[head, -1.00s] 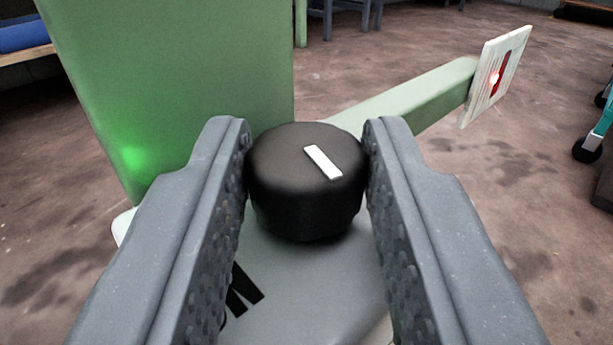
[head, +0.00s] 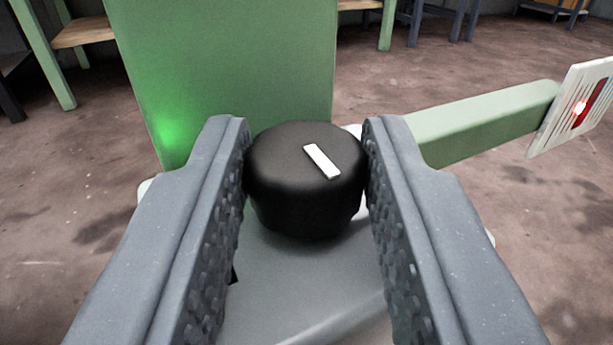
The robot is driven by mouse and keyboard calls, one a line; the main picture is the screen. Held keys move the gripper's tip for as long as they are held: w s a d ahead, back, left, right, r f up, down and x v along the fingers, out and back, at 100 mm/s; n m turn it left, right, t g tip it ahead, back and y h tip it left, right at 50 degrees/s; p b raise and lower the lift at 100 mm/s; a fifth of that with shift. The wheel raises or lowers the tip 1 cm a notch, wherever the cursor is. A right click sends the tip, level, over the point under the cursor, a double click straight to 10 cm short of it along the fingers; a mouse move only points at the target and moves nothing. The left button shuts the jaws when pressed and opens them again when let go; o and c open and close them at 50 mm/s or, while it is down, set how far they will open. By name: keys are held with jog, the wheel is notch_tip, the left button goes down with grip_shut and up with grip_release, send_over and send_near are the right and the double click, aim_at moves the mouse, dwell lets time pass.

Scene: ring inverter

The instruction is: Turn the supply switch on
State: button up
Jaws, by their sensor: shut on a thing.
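A round black knob (head: 285,195) with a white pointer bar (head: 321,161) on top is the supply switch in the middle of the head view. The bar slants from upper left to lower right. The knob sits on a light grey surface (head: 300,285), with only a bit of a black mark showing at the left finger. My gripper (head: 306,160) is shut on the knob, one grey finger against each side. The inner pads hide the knob's sides.
A green panel (head: 225,70) with a glowing green light (head: 170,132) stands behind the knob. A pale green arm (head: 480,122) reaches right to a white plate (head: 578,108) with a red mark and a glowing spot. Concrete floor and benches lie beyond.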

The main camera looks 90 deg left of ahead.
jog(key=shift+r, duration=0.1)
jog(key=o, duration=1)
jog(key=d, duration=0.7)
jog(key=shift+s+d, duration=0.15)
jog(key=shift+d, duration=0.1)
